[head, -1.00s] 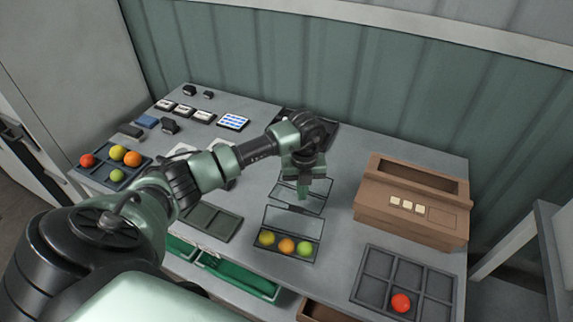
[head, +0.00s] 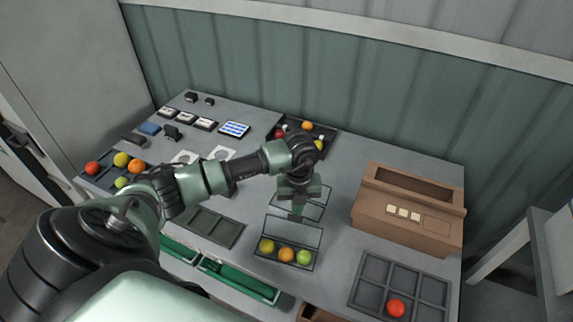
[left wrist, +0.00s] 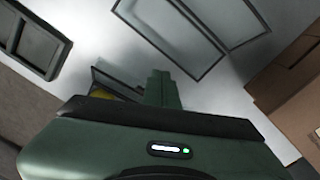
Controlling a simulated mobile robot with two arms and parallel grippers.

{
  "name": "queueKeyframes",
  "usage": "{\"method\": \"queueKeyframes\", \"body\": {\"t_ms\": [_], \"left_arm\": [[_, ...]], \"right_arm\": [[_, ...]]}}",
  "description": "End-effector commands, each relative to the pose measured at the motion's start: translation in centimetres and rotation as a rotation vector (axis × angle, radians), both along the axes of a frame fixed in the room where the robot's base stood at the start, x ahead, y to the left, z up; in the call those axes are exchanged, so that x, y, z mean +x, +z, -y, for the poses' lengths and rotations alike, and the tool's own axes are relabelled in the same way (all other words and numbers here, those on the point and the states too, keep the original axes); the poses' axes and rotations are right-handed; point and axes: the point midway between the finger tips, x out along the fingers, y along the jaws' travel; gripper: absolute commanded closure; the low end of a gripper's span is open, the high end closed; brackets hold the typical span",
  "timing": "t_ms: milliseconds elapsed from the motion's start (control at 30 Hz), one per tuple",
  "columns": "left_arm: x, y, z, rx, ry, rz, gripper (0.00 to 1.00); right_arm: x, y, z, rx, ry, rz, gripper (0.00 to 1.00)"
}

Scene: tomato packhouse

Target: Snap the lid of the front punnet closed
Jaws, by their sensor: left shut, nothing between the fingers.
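The front punnet (head: 259,253) holds a yellow, an orange and a green tomato in a row. Its clear, dark-framed lid (head: 306,235) stands raised at the punnet's far edge. My left gripper (head: 297,213) is shut and empty, pointing down just behind the top of that lid; I cannot tell whether it touches. In the left wrist view its fingers (left wrist: 163,88) hide much of the punnet, with a dark edge and some yellow (left wrist: 103,90) beside them. A second clear frame (head: 325,206) lies behind, partly hidden by the gripper. My right gripper is not in view.
A brown box with pale labels (head: 388,222) stands to the right. A divided tray (head: 433,292) with a red tomato is at front right. Another tomato tray (head: 331,155) is at the back. Empty dark tray (head: 226,233) and tomato tray (head: 98,180) lie left.

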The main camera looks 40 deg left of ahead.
Motion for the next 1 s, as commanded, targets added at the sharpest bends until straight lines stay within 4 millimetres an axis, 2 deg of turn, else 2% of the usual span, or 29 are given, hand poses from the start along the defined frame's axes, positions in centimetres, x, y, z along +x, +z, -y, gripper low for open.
{"method": "queueKeyframes", "body": {"t_ms": [533, 1000], "left_arm": [[-2.5, 0.9, 0.9, 0.000, -0.001, -0.001, 1.00], [-2.9, 0.9, 1.1, -0.001, 0.000, -0.001, 1.00]], "right_arm": [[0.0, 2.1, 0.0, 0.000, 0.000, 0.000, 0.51], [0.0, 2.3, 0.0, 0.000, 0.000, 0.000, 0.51]]}}
